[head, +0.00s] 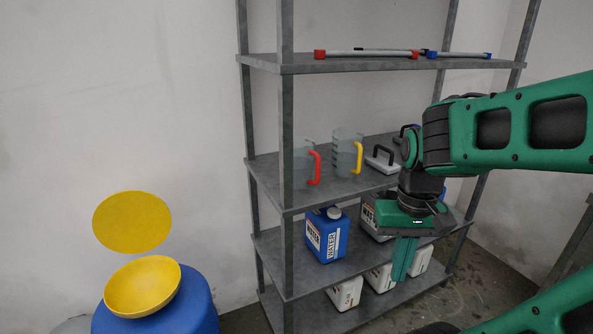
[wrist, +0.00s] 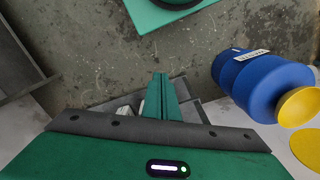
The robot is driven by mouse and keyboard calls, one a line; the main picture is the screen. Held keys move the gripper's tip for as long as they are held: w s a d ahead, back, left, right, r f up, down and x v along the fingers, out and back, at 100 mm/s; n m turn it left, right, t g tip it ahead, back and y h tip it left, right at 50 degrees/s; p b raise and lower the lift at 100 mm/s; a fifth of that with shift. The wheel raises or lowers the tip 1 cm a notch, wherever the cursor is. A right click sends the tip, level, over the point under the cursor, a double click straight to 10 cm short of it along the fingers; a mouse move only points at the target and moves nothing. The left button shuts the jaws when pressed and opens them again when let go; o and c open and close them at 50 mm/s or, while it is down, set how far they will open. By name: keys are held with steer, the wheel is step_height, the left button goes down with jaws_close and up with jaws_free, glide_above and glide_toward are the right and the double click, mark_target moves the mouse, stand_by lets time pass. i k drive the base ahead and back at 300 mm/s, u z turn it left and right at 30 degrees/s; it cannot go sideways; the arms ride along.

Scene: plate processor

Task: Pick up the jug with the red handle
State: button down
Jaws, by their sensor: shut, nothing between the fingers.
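The jug with the red handle (head: 306,165) stands upright on the middle shelf, at its left end. It is clear, and its red handle faces right. A similar clear jug with a yellow handle (head: 346,153) stands just right of it. My gripper (head: 402,262) is shut and empty, pointing down in front of the shelf unit, lower than the jugs and to their right. Its closed green fingers also show in the wrist view (wrist: 160,95). The red-handled jug does not show in the wrist view.
The grey shelf unit (head: 262,165) has a front post close to the red-handled jug. A blue water canister (head: 327,235) and several white canisters stand on lower shelves. Rods lie on top (head: 370,52). A blue barrel (head: 195,312) with a yellow funnel (head: 142,286) is at left.

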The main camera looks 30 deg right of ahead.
mark_target(305, 152)
steer(key=z, duration=2.55)
steer(key=k, duration=0.75)
steer(key=u, duration=1.3)
steer(key=i, duration=0.8)
steer(key=u, duration=0.05)
